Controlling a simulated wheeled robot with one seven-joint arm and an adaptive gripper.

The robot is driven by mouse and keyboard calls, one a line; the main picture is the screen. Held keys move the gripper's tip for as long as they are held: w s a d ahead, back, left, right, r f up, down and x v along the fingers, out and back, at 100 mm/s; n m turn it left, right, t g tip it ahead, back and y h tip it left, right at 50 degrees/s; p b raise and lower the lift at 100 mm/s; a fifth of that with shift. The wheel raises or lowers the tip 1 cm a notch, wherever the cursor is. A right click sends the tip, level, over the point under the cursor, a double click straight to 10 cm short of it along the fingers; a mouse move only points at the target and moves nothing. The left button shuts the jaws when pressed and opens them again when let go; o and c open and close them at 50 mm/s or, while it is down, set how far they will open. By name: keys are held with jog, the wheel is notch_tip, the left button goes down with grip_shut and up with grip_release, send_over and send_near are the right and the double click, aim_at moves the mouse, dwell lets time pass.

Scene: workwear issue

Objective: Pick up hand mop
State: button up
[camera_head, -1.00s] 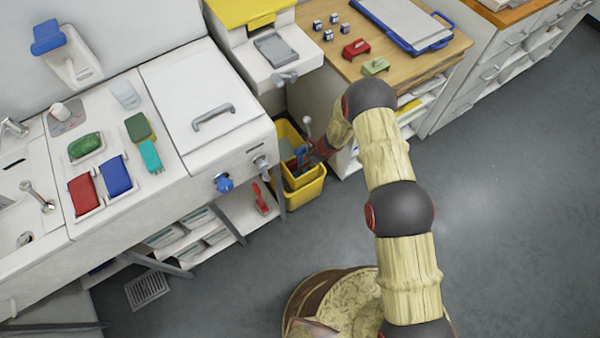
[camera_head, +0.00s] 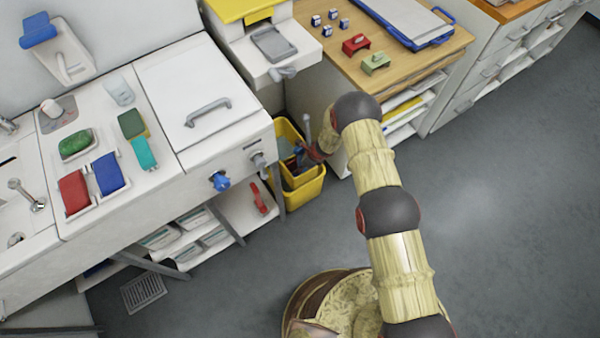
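A yellow mop bucket (camera_head: 307,191) stands on the floor between the white counter and the wooden-topped cabinet. A thin grey handle (camera_head: 306,122) rises from the bucket and looks like that of the hand mop; its lower end is hidden. Something blue shows low in the bucket. My gripper (camera_head: 309,155), with dark reddish fingers, is at the bucket's right side, over its opening and close beside the handle. The fingers are small and partly hidden, so I cannot tell whether they are open or touch the handle.
The white counter (camera_head: 196,62) is left of the bucket, with a blue knob (camera_head: 220,181) on its front. A red tool (camera_head: 259,198) lies on the shelf below. The wooden-topped cabinet (camera_head: 377,83) stands close on the right. The grey floor (camera_head: 490,220) at right is clear.

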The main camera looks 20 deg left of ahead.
jog(key=shift+c, duration=1.2)
grip_shut()
